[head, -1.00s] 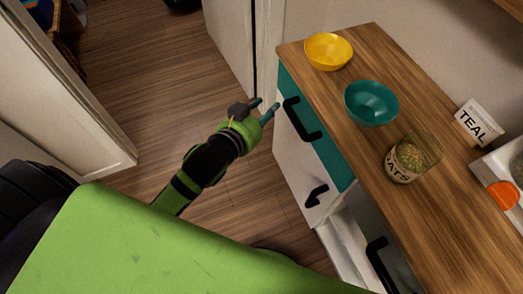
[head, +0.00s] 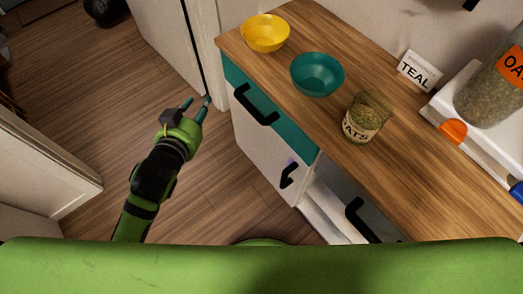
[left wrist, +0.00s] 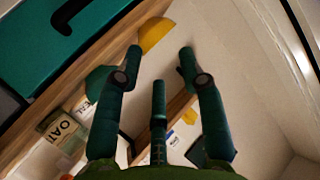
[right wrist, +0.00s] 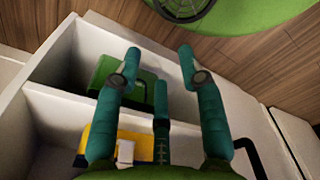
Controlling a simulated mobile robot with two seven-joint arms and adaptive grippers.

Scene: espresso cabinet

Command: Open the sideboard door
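The sideboard (head: 420,195) has a wooden top, a teal drawer front with a black handle (head: 255,104), and a white front below with another black handle (head: 289,175). A third black handle (head: 360,218) sits further right, partly cut off by my green body. My left gripper (head: 197,104) is open and empty, left of the teal front and apart from it. In the left wrist view its fingers (left wrist: 160,65) are spread, with the teal front (left wrist: 95,25) at upper left. My right gripper (right wrist: 158,65) is open and empty above an open white compartment; the head view does not show it.
The top holds a yellow bowl (head: 265,34), a teal bowl (head: 317,75), an oats jar (head: 365,118), a TEAL card (head: 419,71) and a white tray (head: 478,145). Green (right wrist: 110,72) and yellow (right wrist: 97,141) things lie in the open compartment. The floor (head: 95,110) at left is clear.

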